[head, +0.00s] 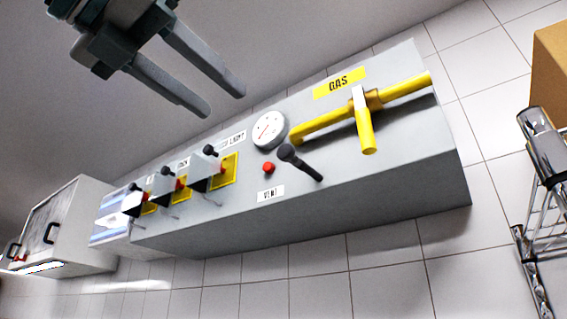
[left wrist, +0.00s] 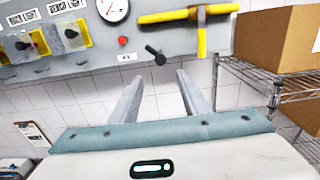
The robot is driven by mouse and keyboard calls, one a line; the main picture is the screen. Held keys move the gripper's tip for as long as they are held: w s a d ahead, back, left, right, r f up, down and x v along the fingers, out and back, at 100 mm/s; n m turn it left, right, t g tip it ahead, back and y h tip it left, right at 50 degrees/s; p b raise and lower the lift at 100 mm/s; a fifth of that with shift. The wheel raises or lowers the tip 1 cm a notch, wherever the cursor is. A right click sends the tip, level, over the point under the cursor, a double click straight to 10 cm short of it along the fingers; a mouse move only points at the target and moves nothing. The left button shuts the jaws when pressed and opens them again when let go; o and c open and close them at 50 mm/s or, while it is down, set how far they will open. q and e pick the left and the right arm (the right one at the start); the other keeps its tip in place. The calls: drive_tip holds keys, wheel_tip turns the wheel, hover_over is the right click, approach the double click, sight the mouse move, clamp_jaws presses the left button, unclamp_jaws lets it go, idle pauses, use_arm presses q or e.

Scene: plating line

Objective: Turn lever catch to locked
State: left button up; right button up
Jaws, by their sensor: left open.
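No part in view is labelled as a lever catch or marked locked, so I cannot tell which one it is. A black lever (head: 302,163) with a round knob sticks out of the grey panel above a VENT label. It also shows in the left wrist view (left wrist: 156,54), beyond and between my fingertips. A yellow GAS valve handle (head: 365,128) crosses a yellow pipe. My left gripper (head: 223,103) is open and empty, apart from the panel, at the upper left of the head view. Its fingers also show in the left wrist view (left wrist: 158,78). My right gripper is not in view.
The panel (head: 400,165) also carries a round gauge (head: 269,130), a red button (head: 268,168) and several black-knobbed switches on yellow plates (head: 222,170). A grey cabinet (head: 62,225) stands at left. A wire rack (head: 540,190) and cardboard box (head: 550,75) are at right.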

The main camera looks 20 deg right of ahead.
use_arm(q)
drive_tip(key=shift+d, duration=0.1)
drive_tip(key=p, duration=0.8)
approach(283, 149)
drive_tip(key=x, duration=0.9)
drive_tip(key=shift+d+r, duration=0.15)
drive_tip(key=shift+w+d, duration=0.5)
drive_tip(key=shift+d, duration=0.05)
drive_tip(key=c, duration=1)
